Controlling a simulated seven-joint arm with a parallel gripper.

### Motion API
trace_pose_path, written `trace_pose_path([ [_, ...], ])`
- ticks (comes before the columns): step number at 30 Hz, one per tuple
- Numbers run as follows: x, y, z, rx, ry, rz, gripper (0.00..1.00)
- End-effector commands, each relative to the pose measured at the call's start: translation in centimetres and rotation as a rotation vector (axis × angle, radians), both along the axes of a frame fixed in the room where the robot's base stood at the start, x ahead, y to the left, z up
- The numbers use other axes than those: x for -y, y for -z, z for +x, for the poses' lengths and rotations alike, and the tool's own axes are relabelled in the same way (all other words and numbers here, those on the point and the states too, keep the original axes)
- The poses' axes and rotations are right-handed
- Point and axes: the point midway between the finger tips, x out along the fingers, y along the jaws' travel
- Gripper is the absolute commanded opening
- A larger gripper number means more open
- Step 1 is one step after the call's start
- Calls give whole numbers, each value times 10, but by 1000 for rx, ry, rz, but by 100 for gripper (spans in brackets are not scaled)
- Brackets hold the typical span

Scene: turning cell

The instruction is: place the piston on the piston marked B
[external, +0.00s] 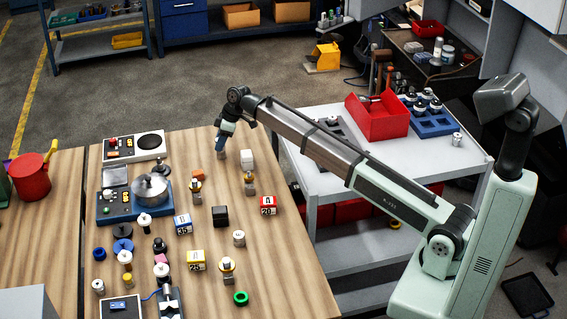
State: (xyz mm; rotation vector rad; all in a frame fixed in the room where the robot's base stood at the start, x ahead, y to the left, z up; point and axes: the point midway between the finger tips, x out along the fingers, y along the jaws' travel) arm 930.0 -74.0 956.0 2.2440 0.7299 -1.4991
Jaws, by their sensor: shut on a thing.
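My gripper (221,147) is at the far edge of the wooden table, pointing down. Its blue fingers are shut on a small grey piece, seemingly the piston (221,155), mostly hidden by the fingers. I cannot tell if this piece touches the table. Several small metal pieces that may be pistons stand on the table: one with a tan band (196,187), one at the right (250,183), one plain silver (239,238) and one near the front (228,268). No letter B is legible at this size.
A white block (246,160) stands just right of my gripper. A black block (220,216), numbered red (268,205), blue (183,224) and yellow (196,260) blocks and a green ring (241,298) are spread nearby. A scale with a pot (150,188) stands left.

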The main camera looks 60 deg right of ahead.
Motion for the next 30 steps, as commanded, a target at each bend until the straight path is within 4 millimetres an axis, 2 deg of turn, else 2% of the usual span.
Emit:
trace_pose_path([
  [2,0,2,0,0,0,0,5],
  [3,0,2,0,0,0,0,41],
  [10,0,2,0,0,0,0,63],
  [20,0,-3,0,1,0,0,63],
  [26,6,-26,-8,2,1,-1,63],
  [30,13,-51,-17,2,1,-1,63],
])
